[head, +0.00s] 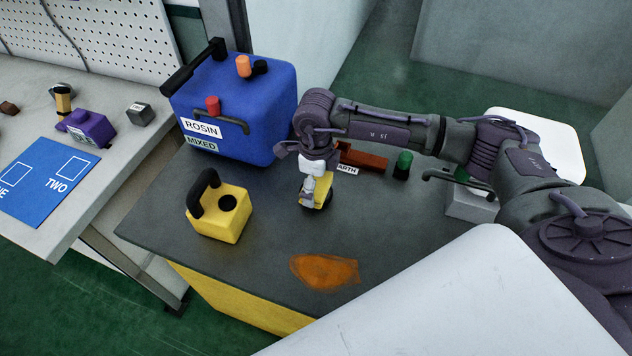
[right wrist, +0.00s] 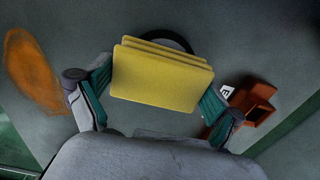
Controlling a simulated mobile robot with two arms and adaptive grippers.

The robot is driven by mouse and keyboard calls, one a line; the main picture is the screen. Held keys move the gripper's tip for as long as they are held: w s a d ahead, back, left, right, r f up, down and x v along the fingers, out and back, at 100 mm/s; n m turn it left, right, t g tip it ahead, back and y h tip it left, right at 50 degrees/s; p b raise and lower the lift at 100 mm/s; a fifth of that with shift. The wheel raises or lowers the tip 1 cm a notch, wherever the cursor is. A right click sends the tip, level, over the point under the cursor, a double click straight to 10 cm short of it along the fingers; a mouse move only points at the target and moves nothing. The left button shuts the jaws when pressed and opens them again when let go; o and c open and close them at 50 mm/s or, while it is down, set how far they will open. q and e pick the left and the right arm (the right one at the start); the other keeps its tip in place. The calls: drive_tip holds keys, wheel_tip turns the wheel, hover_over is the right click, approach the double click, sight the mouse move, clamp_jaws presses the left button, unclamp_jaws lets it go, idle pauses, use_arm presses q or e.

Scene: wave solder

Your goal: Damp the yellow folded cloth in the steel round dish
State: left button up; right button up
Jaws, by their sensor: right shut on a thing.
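My right gripper (head: 312,188) is shut on the yellow folded cloth (head: 323,188) above the dark worktop. In the right wrist view the cloth (right wrist: 160,80) sits in layers between the two fingers (right wrist: 155,105). A dark round rim, likely the steel round dish (right wrist: 180,42), shows just behind the cloth. In the head view a dark round edge (head: 328,202) shows beneath the cloth, mostly hidden by it and the gripper. I cannot tell whether the cloth touches the dish. My left gripper is not in view.
A blue ROSIN MIXED box (head: 240,110) stands behind. A yellow box with a black handle (head: 222,222) stands left. A red-brown open box (head: 362,160) and a green knob (head: 403,165) are right of the gripper. An orange stain (head: 325,271) lies in front.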

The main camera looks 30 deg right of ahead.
drive_tip(key=shift+r+p, duration=1.85)
drive_tip(key=shift+r, duration=1.6)
